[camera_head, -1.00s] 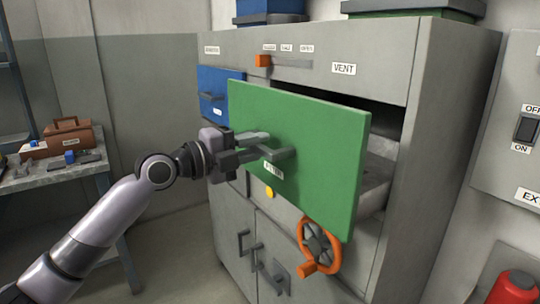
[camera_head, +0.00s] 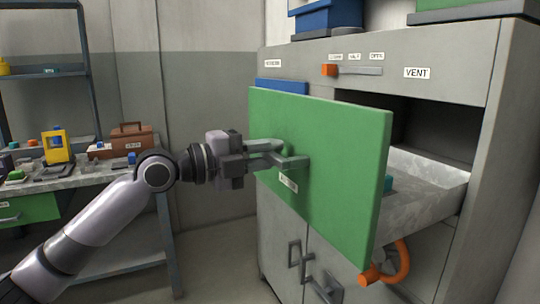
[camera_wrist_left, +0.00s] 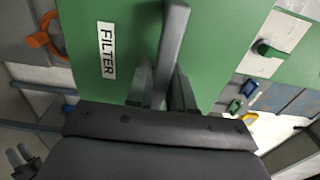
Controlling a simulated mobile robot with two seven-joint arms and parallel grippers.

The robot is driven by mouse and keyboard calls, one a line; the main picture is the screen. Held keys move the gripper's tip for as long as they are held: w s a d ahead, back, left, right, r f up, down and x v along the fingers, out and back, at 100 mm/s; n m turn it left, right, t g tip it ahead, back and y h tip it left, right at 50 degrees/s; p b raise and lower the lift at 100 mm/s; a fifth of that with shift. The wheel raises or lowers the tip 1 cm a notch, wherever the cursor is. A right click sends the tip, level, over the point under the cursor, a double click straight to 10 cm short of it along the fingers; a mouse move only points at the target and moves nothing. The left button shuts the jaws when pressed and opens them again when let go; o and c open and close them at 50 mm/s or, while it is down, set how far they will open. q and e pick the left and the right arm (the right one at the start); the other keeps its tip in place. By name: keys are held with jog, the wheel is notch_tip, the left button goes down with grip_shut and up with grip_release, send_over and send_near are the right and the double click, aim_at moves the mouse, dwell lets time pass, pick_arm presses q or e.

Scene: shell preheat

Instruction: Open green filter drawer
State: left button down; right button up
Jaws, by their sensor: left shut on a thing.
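The green filter drawer (camera_head: 335,160) stands pulled well out of the grey cabinet in the head view. Its metal tray side (camera_head: 435,180) and a dark gap above it show behind the green front. My left gripper (camera_head: 278,155) is shut on the grey drawer handle (camera_head: 296,163) at the front's left part. In the left wrist view the handle (camera_wrist_left: 173,45) passes between the fingers, beside the FILTER label (camera_wrist_left: 107,50) on the green front. My right gripper is not in view.
The grey cabinet (camera_head: 480,110) has an orange-ended lever (camera_head: 350,70) above and an orange wheel (camera_head: 395,265) below, partly hidden by the drawer. A blue drawer (camera_head: 282,86) is mostly covered. A workbench (camera_head: 85,180) with several items stands at left.

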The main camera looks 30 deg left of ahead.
pick_arm(q)
jog(key=c, duration=1.1)
grip_release()
jog(key=b+v, duration=0.1)
jog(key=v, duration=0.4)
jog(key=shift+a+f+b, duration=0.1)
jog(key=shift+f+b, duration=0.1)
jog(key=shift+b, duration=0.2)
jog(key=shift+b+v, duration=0.35)
jog(key=shift+v, duration=0.65)
jog(key=shift+r, duration=0.2)
